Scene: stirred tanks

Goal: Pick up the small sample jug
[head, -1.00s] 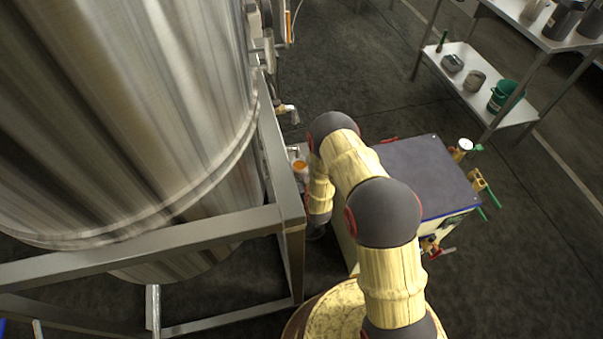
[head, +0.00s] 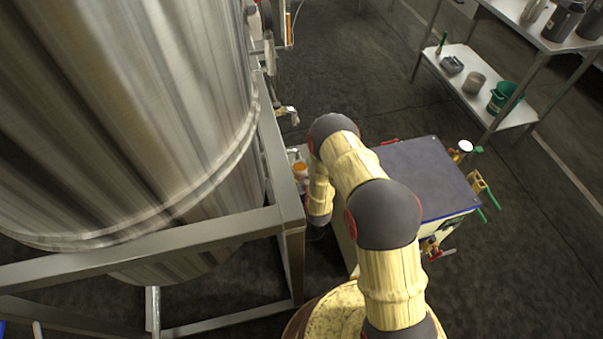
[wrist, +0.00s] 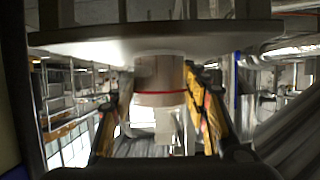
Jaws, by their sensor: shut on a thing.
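The small sample jug (wrist: 160,80) is a pale, cylindrical vessel with a red band, in the middle of the wrist view. A pale part, seemingly its handle (wrist: 165,126), shows between the fingers. My gripper (wrist: 158,118) has one dark and yellow finger on each side and is shut on the jug. The jug's far end meets or overlaps a flat grey round plate (wrist: 90,42); I cannot tell whether they touch. In the head view my arm hides most of the gripper, and I cannot make out the jug.
A large steel tank (head: 130,110) on a metal frame (head: 200,236) stands close to my arm on the left. A dark-topped cabinet (head: 425,172) with valves is at the right. A shelf table (head: 510,112) holds a green bucket (head: 502,98). Dark floor lies between.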

